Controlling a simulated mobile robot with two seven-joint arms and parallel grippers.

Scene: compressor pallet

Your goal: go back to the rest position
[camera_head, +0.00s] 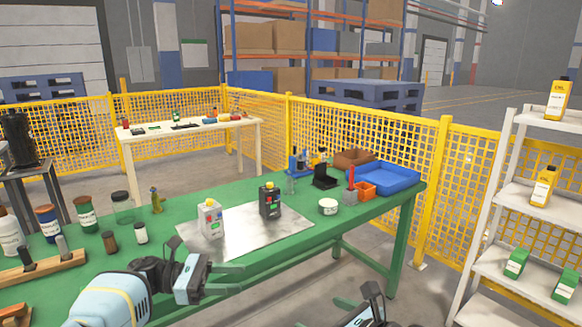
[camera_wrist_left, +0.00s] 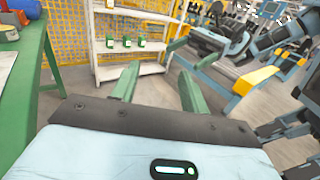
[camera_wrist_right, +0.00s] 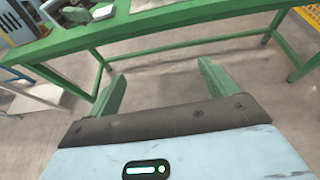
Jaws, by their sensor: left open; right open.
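My left gripper (camera_head: 240,278) is open and empty in front of the green workbench's near edge in the head view. Its spread fingers (camera_wrist_left: 158,78) in the left wrist view have nothing between them, with floor and a white shelf beyond. My right gripper (camera_head: 343,312) is only partly in view at the bottom of the head view. Its green fingers (camera_wrist_right: 162,74) are apart and empty in the right wrist view, with floor between them and the bench beyond.
The green workbench (camera_head: 320,228) carries a metal plate (camera_head: 243,234) with a light canister (camera_head: 210,220) and a dark canister (camera_head: 269,200). Jars stand left, a blue tray (camera_head: 383,177) right. A white shelf rack (camera_head: 510,195) stands right. Yellow fencing (camera_head: 365,140) runs behind.

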